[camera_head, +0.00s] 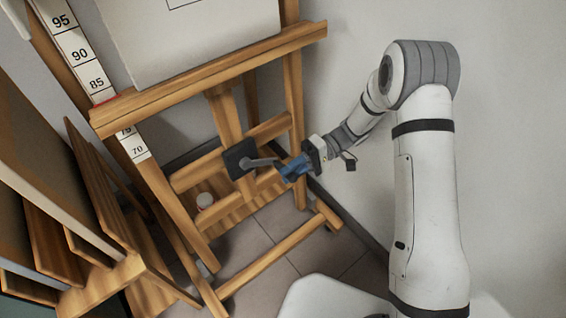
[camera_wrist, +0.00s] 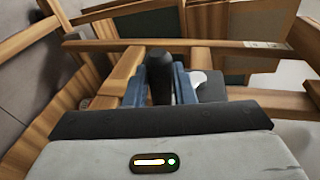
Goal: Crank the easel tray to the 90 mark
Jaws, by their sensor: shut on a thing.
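The wooden easel tray (camera_head: 215,75) crosses the easel with a white board (camera_head: 185,40) on it. The number scale (camera_head: 82,52) on the left post shows 95, 90 and 85 above the tray and 70 below it. A small red mark (camera_head: 103,97) at the tray's left end sits just under 85. The crank has a dark box (camera_head: 239,158) and a grey arm (camera_head: 262,161). My gripper (camera_head: 291,168), with blue fingers, is shut on the crank's handle, whose dark grip (camera_wrist: 160,76) shows between the fingers in the wrist view. The fingers partly hide the handle.
A wooden rack with upright panels (camera_head: 75,215) stands close on the left. The easel's foot bar (camera_head: 275,263) reaches forward. A wall lies to the right.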

